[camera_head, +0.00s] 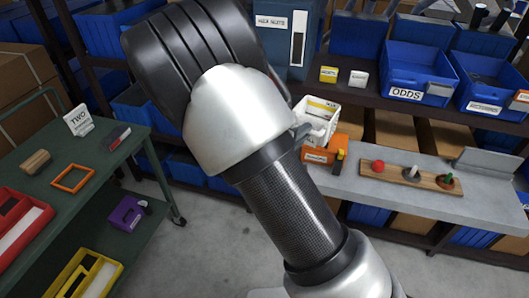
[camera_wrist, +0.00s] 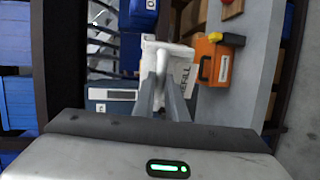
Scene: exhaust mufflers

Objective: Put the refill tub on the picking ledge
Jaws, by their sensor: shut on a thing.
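My arm hides part of the ledge's left end. I cannot tell whether the tub's base touches the ledge.
An orange box (camera_head: 322,152) with a black and yellow top stands close beside the tub. A wooden board (camera_head: 411,176) with red, grey and green pieces lies further right. Blue bins (camera_head: 410,75) fill the shelf behind. A green table (camera_head: 75,190) is at left.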

